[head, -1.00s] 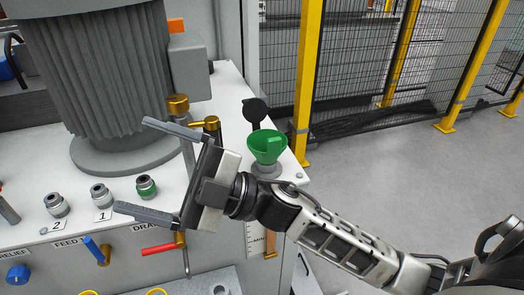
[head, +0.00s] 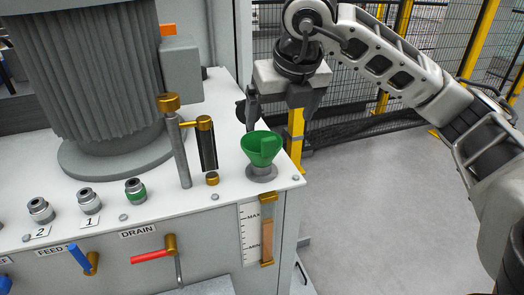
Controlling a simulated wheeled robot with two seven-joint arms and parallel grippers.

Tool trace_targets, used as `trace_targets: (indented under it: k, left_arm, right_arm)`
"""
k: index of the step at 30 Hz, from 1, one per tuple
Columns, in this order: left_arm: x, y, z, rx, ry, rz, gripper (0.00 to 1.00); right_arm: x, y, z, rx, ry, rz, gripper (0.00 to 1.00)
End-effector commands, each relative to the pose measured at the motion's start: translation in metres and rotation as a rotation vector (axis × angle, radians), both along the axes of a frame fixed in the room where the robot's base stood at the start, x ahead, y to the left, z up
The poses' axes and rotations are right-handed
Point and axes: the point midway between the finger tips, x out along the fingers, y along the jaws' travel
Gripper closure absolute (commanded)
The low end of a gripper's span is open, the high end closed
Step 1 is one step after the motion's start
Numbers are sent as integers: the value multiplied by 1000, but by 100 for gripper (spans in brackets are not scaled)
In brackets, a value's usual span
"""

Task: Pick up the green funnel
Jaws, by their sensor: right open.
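The green funnel (head: 262,148) stands upright on a grey round neck (head: 262,172) at the right corner of the white machine top. My right gripper (head: 272,112) is above and slightly behind the funnel in the picture, pointing down, with its fingers apart and nothing between them. The funnel's rim is just below the fingertips; I cannot tell whether they touch it. My left gripper is not in view.
A ribbed grey motor (head: 95,80) stands at the left of the white top (head: 120,210). A brass-topped post (head: 178,140) and a brass-handled valve (head: 206,145) stand left of the funnel. A yellow-posted mesh fence (head: 345,120) is behind. Open floor (head: 370,220) lies right.

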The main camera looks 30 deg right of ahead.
Motion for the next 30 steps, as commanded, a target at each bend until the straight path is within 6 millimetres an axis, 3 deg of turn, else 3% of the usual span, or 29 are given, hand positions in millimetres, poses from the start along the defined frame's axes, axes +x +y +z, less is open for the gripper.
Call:
trace_targets:
  k: [3,7,16,24,30]
  left_arm:
    - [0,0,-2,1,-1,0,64]
    - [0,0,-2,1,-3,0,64]
    - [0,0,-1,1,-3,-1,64]
    - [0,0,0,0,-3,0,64]
    - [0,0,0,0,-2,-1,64]
  right_arm:
    - [9,-2,-27,-1,5,1,8]
    - [18,-4,-47,1,4,1,8]
    - [27,-3,-69,2,2,5,8]
    - [40,-1,-105,2,2,4,8]
    - [42,-1,-110,2,-1,5,8]
